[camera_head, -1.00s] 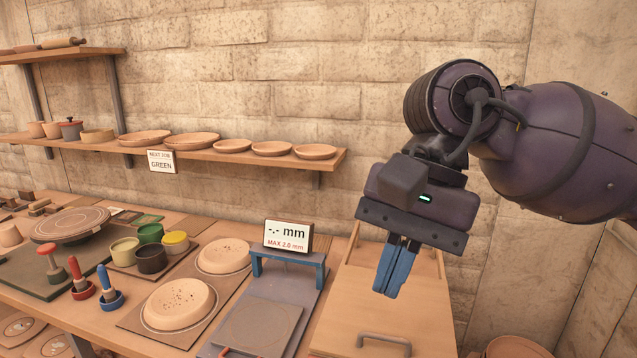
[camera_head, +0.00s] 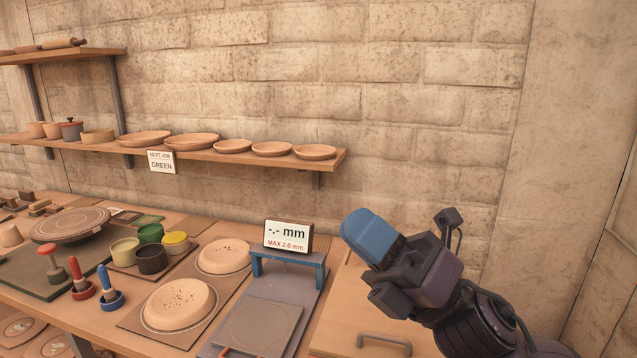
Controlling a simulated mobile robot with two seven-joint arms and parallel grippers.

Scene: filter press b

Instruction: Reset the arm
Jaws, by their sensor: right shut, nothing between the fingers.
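My right gripper (camera_head: 372,234) comes in from the lower right. Its blue fingers are together, with nothing held between them, and point up and to the left. It is raised above the wooden box with a metal handle (camera_head: 383,341) and hides part of that box. It is just right of the gauge with the "-.- mm, MAX 2.0 mm" display (camera_head: 288,236), apart from it. My left gripper is not in view.
On the bench are two pale clay discs (camera_head: 179,304), small pots of colour (camera_head: 150,258), stamps with red and blue handles (camera_head: 108,290) and a round turntable (camera_head: 70,225). A wall shelf (camera_head: 235,157) holds dishes and a "GREEN" sign (camera_head: 161,162). The wall space at the upper right is clear.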

